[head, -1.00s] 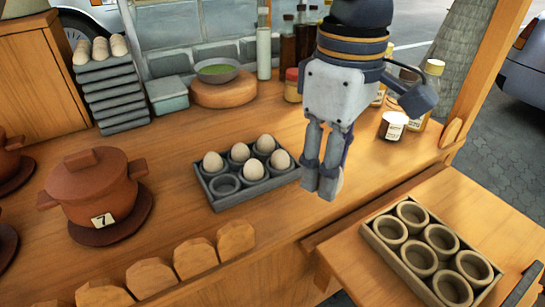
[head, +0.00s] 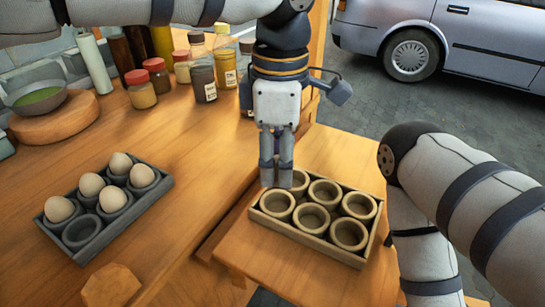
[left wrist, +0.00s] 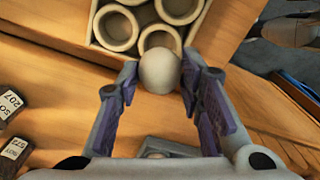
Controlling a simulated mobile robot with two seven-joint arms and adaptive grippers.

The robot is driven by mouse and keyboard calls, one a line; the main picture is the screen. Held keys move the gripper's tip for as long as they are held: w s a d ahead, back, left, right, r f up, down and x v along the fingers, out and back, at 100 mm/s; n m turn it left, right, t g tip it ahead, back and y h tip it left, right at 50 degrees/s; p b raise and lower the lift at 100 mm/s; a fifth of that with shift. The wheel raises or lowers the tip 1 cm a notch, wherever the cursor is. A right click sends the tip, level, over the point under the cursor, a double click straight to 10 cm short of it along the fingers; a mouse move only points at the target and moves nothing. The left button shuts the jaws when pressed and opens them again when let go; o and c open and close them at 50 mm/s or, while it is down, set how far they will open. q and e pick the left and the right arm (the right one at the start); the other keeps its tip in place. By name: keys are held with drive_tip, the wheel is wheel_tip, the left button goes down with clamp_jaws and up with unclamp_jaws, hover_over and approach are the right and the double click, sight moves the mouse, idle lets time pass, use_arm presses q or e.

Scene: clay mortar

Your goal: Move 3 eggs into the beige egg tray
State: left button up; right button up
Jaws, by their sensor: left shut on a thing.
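My left gripper (head: 277,182) points down over the back left corner of the beige egg tray (head: 302,242) in the head view. It is shut on a pale egg (left wrist: 160,70), seen between the fingertips in the left wrist view; the fingers hide this egg in the head view. The cups of the beige tray that show are empty. The dark grey egg tray (head: 128,217) stands at the left with several eggs (head: 112,198) in it and one empty cup (head: 82,230) at its front. My right gripper is out of view.
The beige tray rests on a lower wooden side shelf (head: 236,262) beside the counter. Sauce bottles and jars (head: 203,82) stand at the back of the counter, near my left arm. A bowl of green food (head: 40,98) is at the far left. My right arm crosses the right side.

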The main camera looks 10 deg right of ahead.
sight(278, 156)
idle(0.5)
use_arm(q)
drive_tip(key=shift+f, duration=1)
drive_tip(key=shift+f, duration=2.45)
idle(0.8)
drive_tip(key=o, duration=0.8)
drive_tip(key=shift+c, duration=0.2)
wheel_tip(278, 156, up, 12)
drive_tip(key=shift+r, duration=0.1)
